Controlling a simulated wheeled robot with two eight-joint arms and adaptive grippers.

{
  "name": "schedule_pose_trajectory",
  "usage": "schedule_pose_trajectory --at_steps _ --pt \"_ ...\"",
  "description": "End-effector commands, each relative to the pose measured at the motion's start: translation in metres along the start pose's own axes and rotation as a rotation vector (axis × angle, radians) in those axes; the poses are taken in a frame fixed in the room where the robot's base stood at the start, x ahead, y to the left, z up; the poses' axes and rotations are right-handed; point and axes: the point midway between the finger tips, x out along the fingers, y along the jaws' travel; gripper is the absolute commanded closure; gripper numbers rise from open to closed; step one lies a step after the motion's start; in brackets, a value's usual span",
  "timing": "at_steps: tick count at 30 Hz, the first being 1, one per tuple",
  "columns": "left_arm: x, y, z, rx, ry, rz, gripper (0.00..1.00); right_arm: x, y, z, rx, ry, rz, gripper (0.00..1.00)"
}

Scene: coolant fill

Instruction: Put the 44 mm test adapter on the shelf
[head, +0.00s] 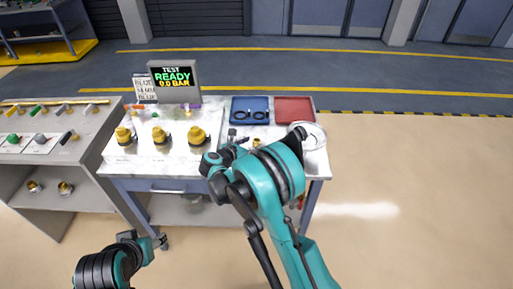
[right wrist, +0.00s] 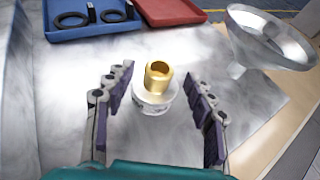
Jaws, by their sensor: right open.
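A brass ring-shaped adapter (right wrist: 158,74) sits on a white round base (right wrist: 152,101) with small print that I cannot read; whether it is the 44 mm one I cannot tell. It also shows small in the head view (head: 257,142), just beyond my right arm. My right gripper (right wrist: 161,112) is open, its purple-padded fingers on either side of the adapter and apart from it. My left gripper (head: 160,241) hangs low in front of the bench; its jaws are too small to read. The left-hand bench has a lower shelf (head: 50,205) bearing two brass fittings (head: 65,187).
A blue tray (head: 249,117) with black rings and a red tray (head: 294,110) lie behind the adapter. A metal funnel (right wrist: 270,45) stands to its right. Several brass-yellow fittings (head: 197,136) and a test display (head: 174,80) occupy the table's left side.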

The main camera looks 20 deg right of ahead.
Motion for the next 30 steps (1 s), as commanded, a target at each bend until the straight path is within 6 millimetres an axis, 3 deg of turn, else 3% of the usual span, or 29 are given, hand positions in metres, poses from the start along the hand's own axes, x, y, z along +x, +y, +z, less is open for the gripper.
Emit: schedule_pose_trajectory --at_steps 5,12,14,18,19,30 --pt "0.01 0.0 0.007 0.0 0.0 0.0 0.5 0.029 0.001 -0.001 0.0 -0.001 -0.002 0.45" --pt "0.009 0.0 0.007 0.0 0.0 0.0 0.5 0.031 0.001 0.001 -0.001 -0.001 0.001 0.45" --pt "0.009 0.0 0.007 0.0 0.0 0.0 0.5 0.031 0.001 0.001 -0.001 -0.001 0.001 0.59" --pt "0.009 0.0 0.006 0.0 0.0 0.0 0.5 0.031 0.001 0.001 -0.001 -0.001 0.001 0.95" --pt "0.009 0.0 0.007 0.0 0.0 0.0 0.5 0.031 0.001 0.001 -0.001 -0.001 0.001 1.0" --pt "0.006 0.0 0.005 0.0 0.0 0.0 0.5 0.028 0.001 0.008 -0.002 -0.001 0.001 1.0"
